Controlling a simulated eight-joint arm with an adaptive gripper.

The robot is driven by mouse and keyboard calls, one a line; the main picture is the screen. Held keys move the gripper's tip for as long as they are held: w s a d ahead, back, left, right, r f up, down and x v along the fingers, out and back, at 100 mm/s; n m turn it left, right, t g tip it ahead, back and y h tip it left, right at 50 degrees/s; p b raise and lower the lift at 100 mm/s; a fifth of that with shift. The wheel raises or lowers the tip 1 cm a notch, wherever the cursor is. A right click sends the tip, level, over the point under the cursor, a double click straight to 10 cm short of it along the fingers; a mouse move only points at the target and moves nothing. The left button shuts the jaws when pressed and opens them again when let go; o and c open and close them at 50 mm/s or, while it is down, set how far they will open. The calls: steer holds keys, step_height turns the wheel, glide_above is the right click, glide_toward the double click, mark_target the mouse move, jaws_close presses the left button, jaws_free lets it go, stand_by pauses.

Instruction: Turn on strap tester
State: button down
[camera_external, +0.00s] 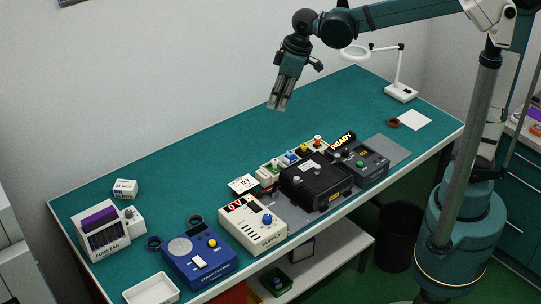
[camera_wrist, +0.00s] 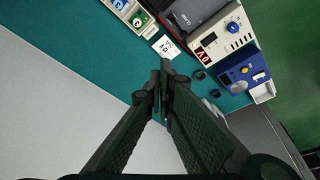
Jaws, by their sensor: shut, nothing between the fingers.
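The strap tester (camera_external: 200,257) is a blue box near the front left of the green bench, with a round pale metal plate, a white rocker switch and a yellow knob on top. Its label is small but seems to read strap tester. It also shows in the wrist view (camera_wrist: 240,72) at the right. I cannot tell the rocker's position. My gripper (camera_external: 279,107) hangs high over the back of the bench, well apart from the tester, pointing down. Its fingers are together and empty; they also show in the wrist view (camera_wrist: 163,75).
A cream power supply (camera_external: 253,225) reading 0 V stands right of the tester. A black unit (camera_external: 316,180) and a dark READY box (camera_external: 365,165) lie beyond it. A fume fan (camera_external: 108,232) and white tray (camera_external: 151,290) flank the tester. A magnifier lamp (camera_external: 400,90) stands far right.

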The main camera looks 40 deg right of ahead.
steer(key=a+f+n+g+p, duration=0.1)
steer(key=a+n, duration=0.1)
steer(key=a, duration=0.9)
steer(key=n+g+h+p, duration=0.2)
steer(key=n+g+p, duration=0.15)
steer(key=n, duration=0.35)
glide_above(203, 265)
steer(key=w, duration=0.2)
step_height(203, 265, down, 12)
steer(key=shift+w+f+t, duration=0.1)
steer(key=shift+t, duration=0.25)
steer(key=shift+f, duration=0.1)
steer(key=f, duration=0.4)
steer(key=s+f+p, duration=0.1)
steer(key=f, duration=0.8)
steer(key=shift+s+f, duration=0.3)
steer(key=shift+s, duration=0.05)
steer(key=shift+f, duration=0.1)
